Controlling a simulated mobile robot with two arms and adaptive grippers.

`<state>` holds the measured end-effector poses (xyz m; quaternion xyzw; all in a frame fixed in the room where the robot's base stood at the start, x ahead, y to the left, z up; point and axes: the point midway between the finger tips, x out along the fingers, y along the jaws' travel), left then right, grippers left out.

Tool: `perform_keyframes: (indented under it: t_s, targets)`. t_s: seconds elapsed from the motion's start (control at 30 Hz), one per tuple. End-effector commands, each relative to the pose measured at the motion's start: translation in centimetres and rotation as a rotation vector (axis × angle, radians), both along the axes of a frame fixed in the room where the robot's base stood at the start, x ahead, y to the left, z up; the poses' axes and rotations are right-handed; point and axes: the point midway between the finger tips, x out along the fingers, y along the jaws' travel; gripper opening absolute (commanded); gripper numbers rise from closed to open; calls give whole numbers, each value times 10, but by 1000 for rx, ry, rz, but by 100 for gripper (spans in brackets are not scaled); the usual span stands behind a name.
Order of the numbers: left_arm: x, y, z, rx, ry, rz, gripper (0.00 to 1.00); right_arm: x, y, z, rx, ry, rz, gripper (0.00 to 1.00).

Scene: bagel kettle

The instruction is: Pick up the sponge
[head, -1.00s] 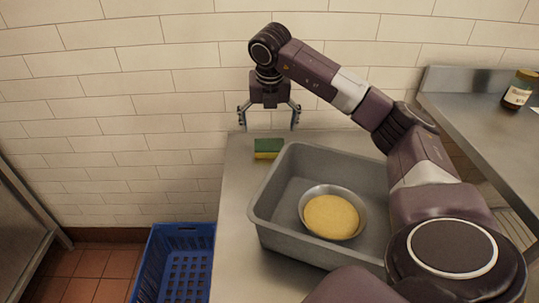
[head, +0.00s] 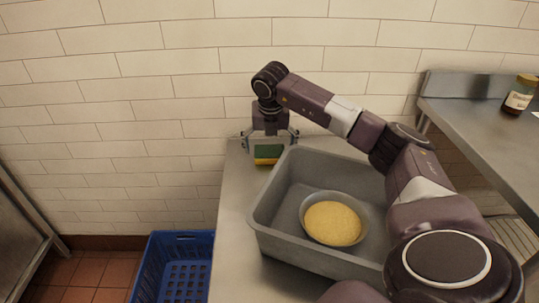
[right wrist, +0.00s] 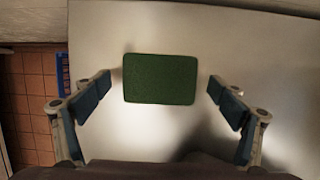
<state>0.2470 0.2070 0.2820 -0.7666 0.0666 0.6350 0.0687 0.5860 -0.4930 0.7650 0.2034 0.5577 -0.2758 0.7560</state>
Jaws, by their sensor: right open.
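The sponge (head: 267,153) is a small block, green on top and yellow below. It lies on the steel counter, left of the grey tub, near the wall. In the right wrist view its green top (right wrist: 160,79) shows between the fingers. My right gripper (head: 268,143) is open, pointing down just above the sponge. In the wrist view its fingers (right wrist: 160,100) stand on both sides of the sponge, with a gap on each side. My left gripper is not in view.
A grey tub (head: 262,243) stands close to the right of the sponge, holding a metal bowl (head: 307,205) with yellow contents. A blue crate (head: 179,237) is on the floor to the left. A jar (head: 519,96) stands on the right-hand steel table (head: 480,125). The tiled wall is close behind.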

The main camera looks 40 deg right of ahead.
Motion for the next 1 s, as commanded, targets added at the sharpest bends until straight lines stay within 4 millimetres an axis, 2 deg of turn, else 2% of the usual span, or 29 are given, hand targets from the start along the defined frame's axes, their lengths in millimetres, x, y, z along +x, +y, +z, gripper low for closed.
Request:
perform_keyframes:
  t_s: [0.03,0.3,0.67,0.8,1.0]
  targets:
    - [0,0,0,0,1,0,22,0,0,0,0,0,0,89]
    - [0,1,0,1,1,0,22,0,0,1,0,0,0,60]
    - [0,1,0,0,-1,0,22,0,0,5,0,-2,-1,60]
    - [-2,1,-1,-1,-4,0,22,1,0,25,0,-5,-1,60]
    - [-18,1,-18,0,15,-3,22,1,0,67,0,-5,0,60]
